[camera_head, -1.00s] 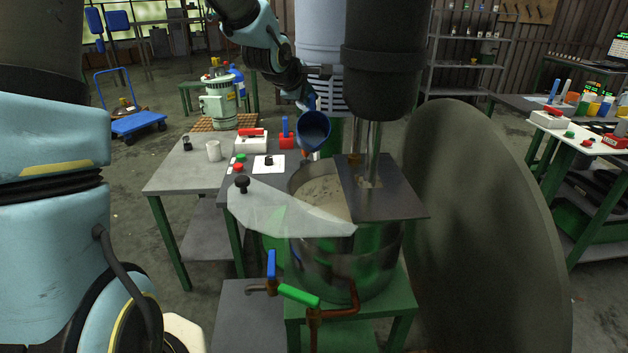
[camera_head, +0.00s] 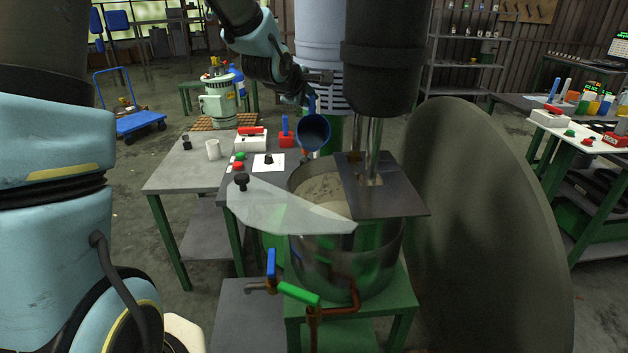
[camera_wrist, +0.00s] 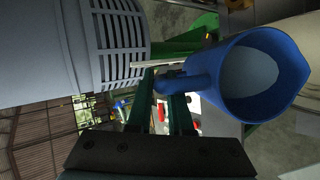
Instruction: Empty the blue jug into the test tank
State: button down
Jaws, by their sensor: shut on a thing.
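The blue jug (camera_head: 313,133) hangs above the left rear rim of the test tank (camera_head: 345,268), tilted so that its mouth faces the head camera. My gripper (camera_head: 308,97) is shut on the jug's handle, above the body. In the wrist view the gripper fingers (camera_wrist: 160,108) close around the handle of the jug (camera_wrist: 240,112), and a pale grey surface shows inside its mouth. The open part of the tank shows a greyish, speckled content. No stream between jug and tank can be made out.
A dark plate (camera_head: 385,190) and the disperser's black column (camera_head: 380,60) cover the tank's right side. A translucent lid (camera_head: 285,210) lies at its front left. A big grey disc (camera_head: 480,220) stands at right.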

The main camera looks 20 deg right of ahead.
jog(key=shift+s+a+f+t+b, duration=0.1)
jog(key=shift+s+f+t+b, duration=0.25)
jog(key=shift+b, duration=1.6)
dwell(1.0)
jog(key=shift+s+a+m+t+h+b, duration=0.1)
jog(key=shift+s+m+t+h+b, duration=0.25)
jog(key=shift+b, duration=1.15)
dwell(0.9)
jog(key=shift+r, duration=0.15)
jog(key=shift+s+a+h+b, duration=0.1)
jog(key=shift+s+h+b, duration=0.2)
jog(key=shift+b, duration=1.15)
dwell(1.0)
